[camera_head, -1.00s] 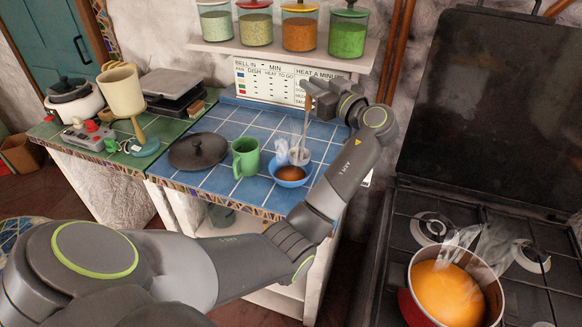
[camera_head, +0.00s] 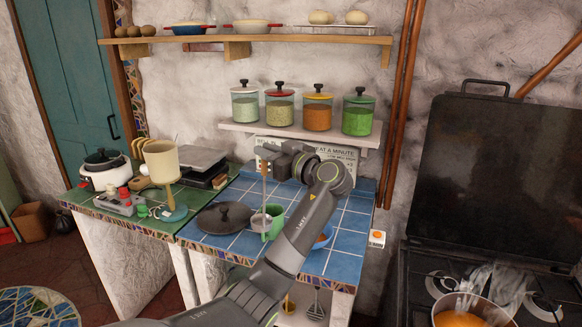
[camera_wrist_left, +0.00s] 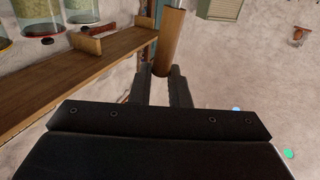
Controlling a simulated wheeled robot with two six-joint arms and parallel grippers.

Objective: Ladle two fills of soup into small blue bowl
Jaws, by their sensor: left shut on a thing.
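My left gripper (camera_head: 265,157) is shut on the ladle (camera_head: 264,190) by its brown handle, which also shows between the fingers in the left wrist view (camera_wrist_left: 169,42). The ladle hangs upright, and its cup overlaps the green mug (camera_head: 275,226) in the picture; I cannot tell whether they touch. The small blue bowl (camera_head: 327,236) stands on the blue tiles to the right, partly hidden by my left arm, with brownish soup in it. The pot (camera_head: 497,314) with orange soup (camera_head: 458,319) steams at the bottom right, cut off by the picture edge. My right gripper is out of view.
A low shelf with several jars (camera_head: 318,110) is above the counter. The stove's raised cover (camera_head: 490,180) stands behind the pot. Blue tiles (camera_head: 352,215) are clear at right.

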